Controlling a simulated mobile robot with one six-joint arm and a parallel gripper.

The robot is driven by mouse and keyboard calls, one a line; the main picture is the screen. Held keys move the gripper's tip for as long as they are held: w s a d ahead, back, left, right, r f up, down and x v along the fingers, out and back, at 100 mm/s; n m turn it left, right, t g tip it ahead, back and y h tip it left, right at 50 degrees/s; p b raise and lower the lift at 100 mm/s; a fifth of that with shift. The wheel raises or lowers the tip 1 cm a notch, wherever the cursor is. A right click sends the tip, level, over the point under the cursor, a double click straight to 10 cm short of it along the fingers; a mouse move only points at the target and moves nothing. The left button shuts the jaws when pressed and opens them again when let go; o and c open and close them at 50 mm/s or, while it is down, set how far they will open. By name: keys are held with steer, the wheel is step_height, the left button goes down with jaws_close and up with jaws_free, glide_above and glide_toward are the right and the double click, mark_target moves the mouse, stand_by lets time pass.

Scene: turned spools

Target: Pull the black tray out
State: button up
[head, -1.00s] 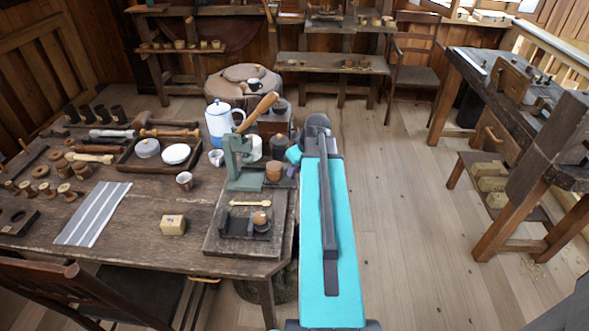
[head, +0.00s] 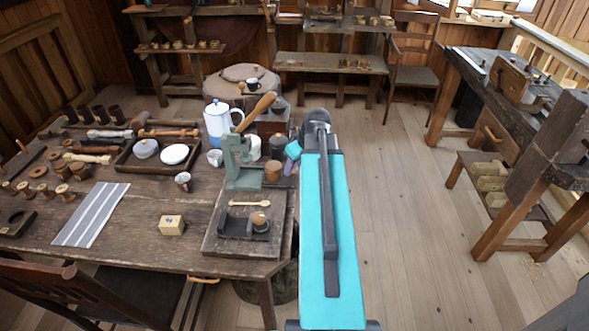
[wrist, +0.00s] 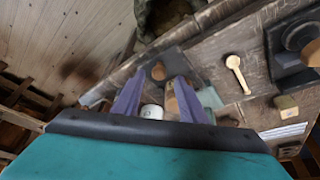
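A flat, dark tray-like slab (head: 284,182) lies at the table's right edge beside the green press in the head view. In the head view my gripper (head: 293,152) is over the right edge of the table, partly behind my arm. Whether the fingers touch the slab cannot be told.
The green press (head: 240,165) stands close by on the left. A white mug (wrist: 152,111) shows beyond the fingers. A dark wooden tray (head: 125,165) with white dishes is further left. The floor (head: 400,220) right of the table is clear.

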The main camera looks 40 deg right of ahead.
steer(key=b+v, duration=0.1)
steer(key=v, duration=1)
steer(key=shift+r+b, duration=0.35)
steer(key=shift+r, duration=0.05)
steer(key=shift+s+d, duration=0.1)
steer(key=shift+s, duration=0.05)
